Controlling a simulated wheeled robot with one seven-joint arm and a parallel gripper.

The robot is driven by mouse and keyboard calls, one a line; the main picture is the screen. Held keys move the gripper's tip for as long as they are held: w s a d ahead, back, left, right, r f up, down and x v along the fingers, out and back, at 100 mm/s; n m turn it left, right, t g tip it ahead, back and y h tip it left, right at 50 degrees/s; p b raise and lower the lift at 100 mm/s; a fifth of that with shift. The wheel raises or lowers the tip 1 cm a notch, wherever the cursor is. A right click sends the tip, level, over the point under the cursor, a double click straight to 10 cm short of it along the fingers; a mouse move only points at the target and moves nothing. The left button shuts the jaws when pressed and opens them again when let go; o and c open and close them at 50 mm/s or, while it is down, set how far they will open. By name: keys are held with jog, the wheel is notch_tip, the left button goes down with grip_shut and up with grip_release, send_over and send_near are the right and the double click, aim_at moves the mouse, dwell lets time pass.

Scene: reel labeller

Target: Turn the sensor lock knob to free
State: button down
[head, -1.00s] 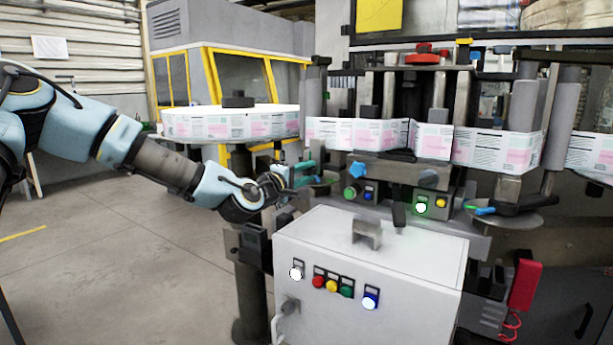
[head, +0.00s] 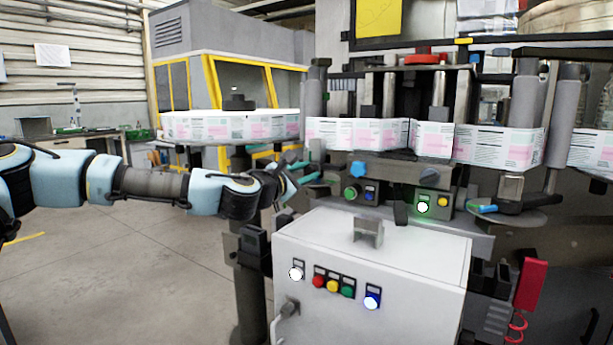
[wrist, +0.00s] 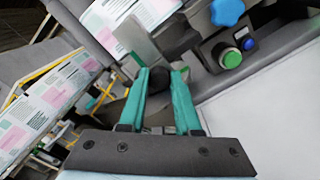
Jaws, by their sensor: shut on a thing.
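In the wrist view, my gripper (wrist: 157,80) has its two teal fingers shut on a dark round knob (wrist: 158,86) beside a grey metal bracket. The fingers hide part of the knob, and I see no marking that tells its setting. In the head view, my gripper (head: 311,176) is at the left end of the labeller, below the label web, and the held knob cannot be made out. A blue lobed knob (head: 357,170) is to the right of my gripper, apart from it; it also shows in the wrist view (wrist: 228,12).
A green button (wrist: 231,58) and a blue button (wrist: 249,44) are close to the right of my fingers. A white control cabinet (head: 370,262) with a handle on top stands below. The label web (head: 357,133) runs above. Open floor lies to the left.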

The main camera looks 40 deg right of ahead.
jog(key=shift+n, duration=0.8)
jog(key=c, duration=0.6)
grip_release()
jog(key=b+v, duration=0.2)
jog(key=v, duration=0.8)
jog(key=shift+a, duration=0.4)
